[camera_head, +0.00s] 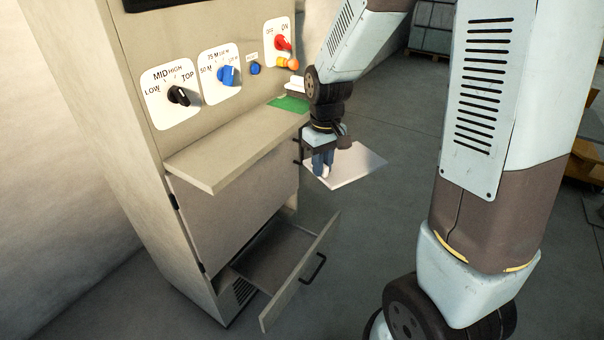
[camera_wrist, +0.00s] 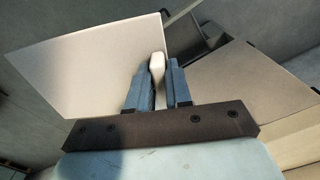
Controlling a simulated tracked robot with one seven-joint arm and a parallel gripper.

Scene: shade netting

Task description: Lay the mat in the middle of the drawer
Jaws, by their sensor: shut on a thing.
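The mat (camera_head: 354,164) is a flat, pale sheet hanging in the air in front of the cabinet. It fills the left of the wrist view (camera_wrist: 90,65). My gripper (camera_head: 323,166) is shut on a small whitish grip piece on the mat, which shows between the blue fingers in the wrist view (camera_wrist: 158,68). The drawer (camera_head: 290,290) at the cabinet's foot is pulled open, and its visible floor looks bare. The mat is higher than the drawer and beyond it in the head view. Part of the drawer shows behind the gripper in the wrist view (camera_wrist: 212,45).
The cabinet's ledge (camera_head: 225,158) juts out above the drawer, with a green patch (camera_head: 290,104) and a white item at its far end. Knobs and a red switch (camera_head: 283,43) are on the panel above. A black handle (camera_head: 313,269) sticks out from the drawer front. Open floor lies to the right.

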